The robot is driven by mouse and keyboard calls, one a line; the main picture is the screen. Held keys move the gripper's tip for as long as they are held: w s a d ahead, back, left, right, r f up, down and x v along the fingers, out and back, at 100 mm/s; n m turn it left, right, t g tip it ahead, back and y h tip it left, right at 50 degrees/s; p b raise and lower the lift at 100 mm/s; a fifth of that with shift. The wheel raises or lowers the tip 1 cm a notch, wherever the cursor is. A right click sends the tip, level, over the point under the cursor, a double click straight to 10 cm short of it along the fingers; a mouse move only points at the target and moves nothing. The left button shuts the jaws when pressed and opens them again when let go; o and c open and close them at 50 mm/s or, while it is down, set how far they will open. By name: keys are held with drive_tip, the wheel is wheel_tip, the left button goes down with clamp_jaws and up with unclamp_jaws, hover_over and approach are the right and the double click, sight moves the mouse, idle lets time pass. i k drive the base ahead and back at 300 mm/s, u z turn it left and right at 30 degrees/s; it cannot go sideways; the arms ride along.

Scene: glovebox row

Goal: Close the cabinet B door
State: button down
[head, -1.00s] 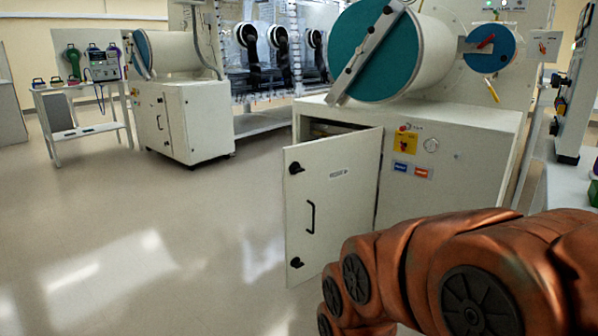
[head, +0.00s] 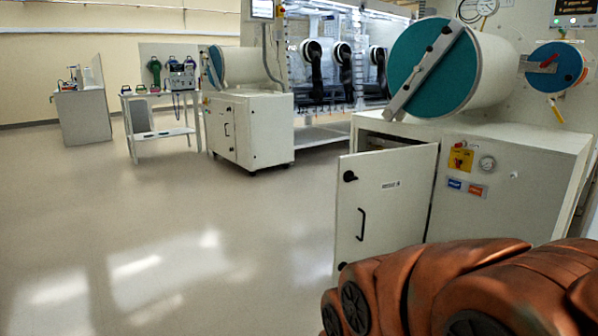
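A white cabinet (head: 488,222) stands at the right in the head view, under a teal-capped chamber. Its door (head: 392,207) is swung open toward the left, with a dark gap behind its top edge. The door has a black bar handle (head: 361,224), black round latches and a small label too small to read, so I cannot tell whether this is cabinet B. My copper-coloured arm covers the lower right and hides the door's lower right part. My gripper is not in view.
A teal-capped cylindrical chamber (head: 480,75) sits on the open cabinet. Another white cabinet (head: 250,133) with shut doors stands farther back at the left. A small white table (head: 158,135) holds equipment beside it. The grey floor (head: 150,235) at the left and front is clear.

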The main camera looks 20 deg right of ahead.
sight(384, 211)
drive_tip(key=u, duration=0.25)
drive_tip(key=i, duration=1.3)
drive_tip(key=z, duration=0.2)
